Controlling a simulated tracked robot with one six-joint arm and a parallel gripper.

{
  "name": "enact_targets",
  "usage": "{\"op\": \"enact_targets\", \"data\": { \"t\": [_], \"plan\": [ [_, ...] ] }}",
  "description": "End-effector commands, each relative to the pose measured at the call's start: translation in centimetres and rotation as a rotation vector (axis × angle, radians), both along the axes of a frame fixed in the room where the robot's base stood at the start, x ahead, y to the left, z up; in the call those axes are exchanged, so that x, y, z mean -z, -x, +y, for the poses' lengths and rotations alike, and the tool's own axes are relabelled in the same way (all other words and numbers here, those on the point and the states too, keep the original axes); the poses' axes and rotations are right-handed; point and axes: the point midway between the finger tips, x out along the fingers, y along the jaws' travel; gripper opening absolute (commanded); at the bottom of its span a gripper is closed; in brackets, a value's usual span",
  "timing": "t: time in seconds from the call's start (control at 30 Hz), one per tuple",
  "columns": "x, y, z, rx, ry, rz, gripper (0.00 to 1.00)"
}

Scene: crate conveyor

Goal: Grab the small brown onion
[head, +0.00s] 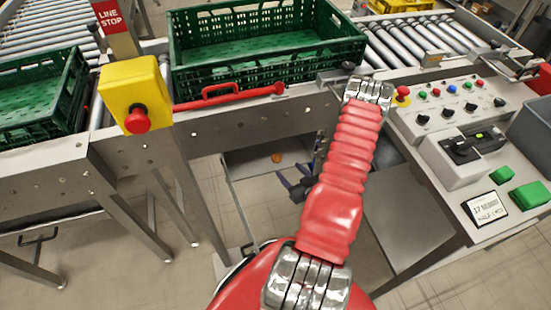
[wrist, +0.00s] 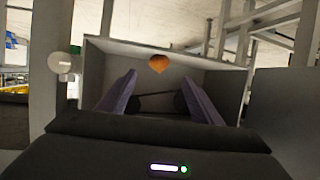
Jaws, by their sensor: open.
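A small orange-brown onion (head: 277,157) lies in a grey open-topped bin or tray (head: 240,165) under the conveyor. In the wrist view the onion (wrist: 159,64) is near the far wall of the grey bin (wrist: 215,68), centred ahead of the fingers. My gripper (head: 292,188) reaches down under the conveyor beside the red arm, with its dark fingers to the lower right of the onion. In the wrist view my gripper (wrist: 158,95) is open, its two purple-grey fingers apart with nothing between them. The onion is beyond the fingertips, apart from them.
Green crates (head: 265,72) stand on the roller conveyor above. A yellow stop box (head: 135,90) and a red handle bar (head: 225,97) are on its front edge. A control panel (head: 455,105) stands at right. Conveyor legs (head: 170,190) flank the bin.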

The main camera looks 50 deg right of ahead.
Motion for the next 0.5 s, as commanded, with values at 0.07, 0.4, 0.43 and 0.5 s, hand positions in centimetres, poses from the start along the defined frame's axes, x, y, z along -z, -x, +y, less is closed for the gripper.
{"op": "enact_targets", "data": {
  "t": [0.07, 0.4, 0.43, 0.5],
  "plan": [
    [0.4, -1.1, -0.2, -0.004, -0.001, 0.001, 0.59],
    [1.9, -4.9, -1.5, -0.002, -0.001, 0.001, 0.59],
    [2.0, -5.0, -1.5, -0.002, -0.001, 0.001, 0.59],
    [2.1, -5.2, -1.6, -0.002, -0.002, 0.001, 0.59]
  ]
}}
